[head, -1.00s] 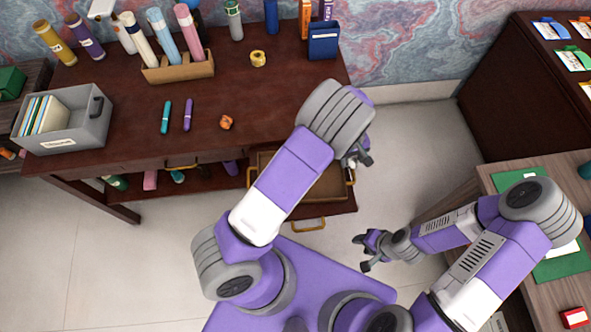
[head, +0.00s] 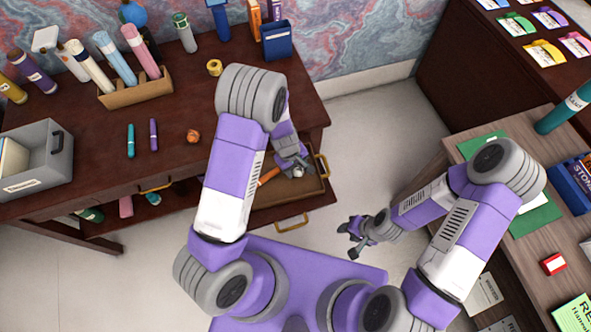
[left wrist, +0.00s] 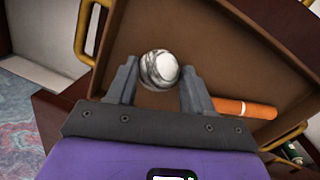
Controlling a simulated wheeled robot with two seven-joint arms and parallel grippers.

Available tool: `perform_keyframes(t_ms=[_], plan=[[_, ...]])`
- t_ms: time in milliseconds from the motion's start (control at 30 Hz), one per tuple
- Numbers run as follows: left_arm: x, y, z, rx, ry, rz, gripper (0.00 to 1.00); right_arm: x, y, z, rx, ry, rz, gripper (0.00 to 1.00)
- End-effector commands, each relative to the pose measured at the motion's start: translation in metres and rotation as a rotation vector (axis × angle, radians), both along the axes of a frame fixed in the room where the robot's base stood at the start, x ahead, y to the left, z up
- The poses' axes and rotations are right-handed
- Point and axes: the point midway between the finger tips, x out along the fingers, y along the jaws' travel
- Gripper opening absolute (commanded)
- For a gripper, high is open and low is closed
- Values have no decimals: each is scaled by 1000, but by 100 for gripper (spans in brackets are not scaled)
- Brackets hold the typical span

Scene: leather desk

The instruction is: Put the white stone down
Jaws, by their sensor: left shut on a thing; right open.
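The white stone (left wrist: 159,69) is round with grey veins and sits between the fingertips of my left gripper (left wrist: 158,80) in the left wrist view. That gripper is shut on it. In the head view, my left gripper (head: 297,171) is over the open drawer (head: 292,192), and the stone is a small pale spot at its tips. I cannot tell whether the stone touches the drawer floor. My right gripper (head: 357,237) is open and empty above the floor, right of the drawer.
An orange stick-like thing (left wrist: 245,108) lies in the drawer beside the left gripper. The dark desk (head: 110,180) above holds a grey bin (head: 40,165), two pens, a small brown object (head: 193,136) and a tape roll (head: 214,67). A wooden table (head: 535,250) stands at right.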

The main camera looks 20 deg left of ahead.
Motion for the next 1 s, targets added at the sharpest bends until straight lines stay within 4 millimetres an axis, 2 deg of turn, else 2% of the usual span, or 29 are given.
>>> perform_keyframes(t_ms=[33, 100, 467, 500, 633, 1000], plan=[[-1, 0, -10, -2, 3, 2, 18, 0, 0, -4, 0, 0, 0, 43], [0, 0, -15, -1, 1, 1, 18, 0, 0, -5, 0, 0, 0, 43], [0, 0, -19, -1, -1, 0, 18, 0, 0, -8, 0, 0, 0, 43], [0, 0, -18, 0, 0, 0, 56, 0, 0, -7, 0, 0, 0, 43], [0, 0, -17, 0, 0, 0, 76, 0, 0, -6, 0, 0, 0, 43], [0, 0, -13, 0, 0, 0, 77, 0, 0, -3, 0, 0, 0, 43]])
